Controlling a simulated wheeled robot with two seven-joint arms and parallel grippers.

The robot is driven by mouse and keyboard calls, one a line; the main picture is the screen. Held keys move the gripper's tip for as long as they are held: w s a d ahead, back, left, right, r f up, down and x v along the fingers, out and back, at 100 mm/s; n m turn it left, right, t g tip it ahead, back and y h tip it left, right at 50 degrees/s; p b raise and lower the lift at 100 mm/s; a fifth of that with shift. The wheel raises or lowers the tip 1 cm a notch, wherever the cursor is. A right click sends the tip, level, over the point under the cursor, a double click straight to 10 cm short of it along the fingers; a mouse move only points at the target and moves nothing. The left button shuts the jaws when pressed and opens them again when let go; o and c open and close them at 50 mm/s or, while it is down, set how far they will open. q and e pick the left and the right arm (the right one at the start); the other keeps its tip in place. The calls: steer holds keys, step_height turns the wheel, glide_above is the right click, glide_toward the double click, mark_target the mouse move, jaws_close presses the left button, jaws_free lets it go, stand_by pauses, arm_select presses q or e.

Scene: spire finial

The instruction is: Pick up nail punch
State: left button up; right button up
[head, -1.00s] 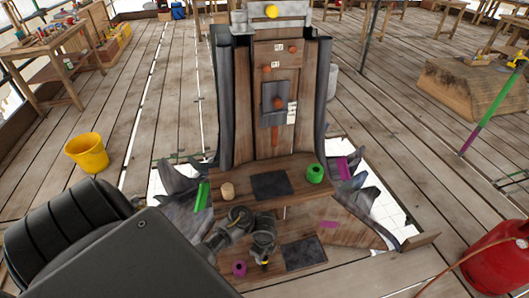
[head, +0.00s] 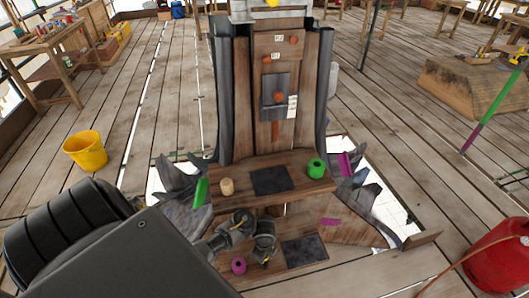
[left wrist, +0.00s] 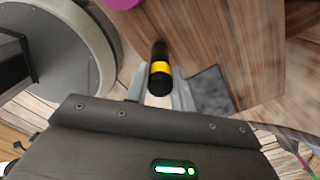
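The nail punch is a black cylinder with a yellow band (left wrist: 160,68). In the left wrist view it stands out between my two grey fingers, its black end toward the camera. In the head view my left gripper (head: 265,258) is over the lower wooden step, and a small bit of yellow on the punch shows at its fingertips. The gripper hides most of the punch there. My left gripper also shows in the left wrist view (left wrist: 160,88), its fingers apart on either side of the punch; firm contact is not visible. My right gripper is in neither view.
The upper step (head: 210,191) holds a wooden cylinder (head: 227,186), a dark pad (head: 271,179) and a green ring (head: 316,168). The spire panel (head: 268,130) rises behind.

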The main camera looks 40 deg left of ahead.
arm_select(q)
jaws_close()
steer(key=shift+r, duration=0.1)
steer(key=shift+w+r+p, duration=0.1)
steer(key=shift+r+p, duration=0.3)
steer(key=shift+r, duration=0.2)
step_height(320, 180, up, 27)
steer(key=p, duration=1.9)
steer(key=shift+f, duration=0.2)
